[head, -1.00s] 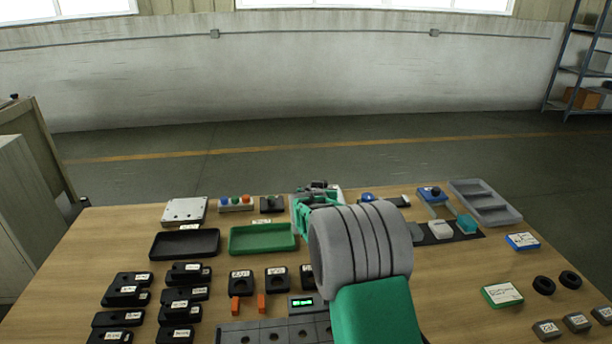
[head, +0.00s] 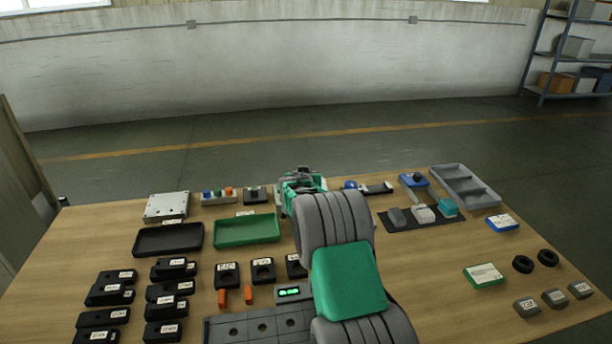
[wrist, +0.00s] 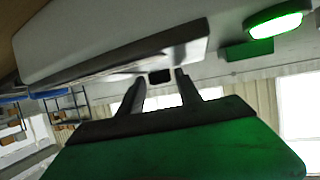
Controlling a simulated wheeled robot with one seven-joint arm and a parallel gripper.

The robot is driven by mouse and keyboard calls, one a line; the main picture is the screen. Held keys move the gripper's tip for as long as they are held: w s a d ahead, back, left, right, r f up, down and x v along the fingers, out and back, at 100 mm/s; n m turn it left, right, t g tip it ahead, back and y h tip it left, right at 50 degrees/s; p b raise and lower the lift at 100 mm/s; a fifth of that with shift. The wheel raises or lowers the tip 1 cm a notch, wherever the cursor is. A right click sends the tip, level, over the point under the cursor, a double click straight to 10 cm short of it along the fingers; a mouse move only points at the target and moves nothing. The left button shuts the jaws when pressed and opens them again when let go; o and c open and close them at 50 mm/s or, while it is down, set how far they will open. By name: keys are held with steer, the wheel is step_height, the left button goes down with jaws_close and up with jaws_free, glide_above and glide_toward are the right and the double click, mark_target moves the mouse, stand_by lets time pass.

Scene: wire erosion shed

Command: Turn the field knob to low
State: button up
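My gripper (wrist: 162,82) shows in the wrist view with two dark fingers apart. A small black block (wrist: 160,76) shows between or just beyond the fingertips; I cannot tell whether it is the field knob or whether they touch it. In the head view my gripper (head: 301,180) is over the back middle of the table, largely hidden by my arm. No field label can be read. A small dark control box (head: 255,195) stands left of my gripper, and a blue round-topped control (head: 350,187) stands to its right. Any knob under my gripper is hidden.
A button box (head: 218,197), a metal plate (head: 166,206), a black tray (head: 168,239) and a green tray (head: 246,231) are left of my arm. Several labelled black blocks fill the front left.

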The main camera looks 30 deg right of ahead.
jaws_close()
steer(key=shift+d, duration=0.2)
steer(key=shift+a, duration=0.1)
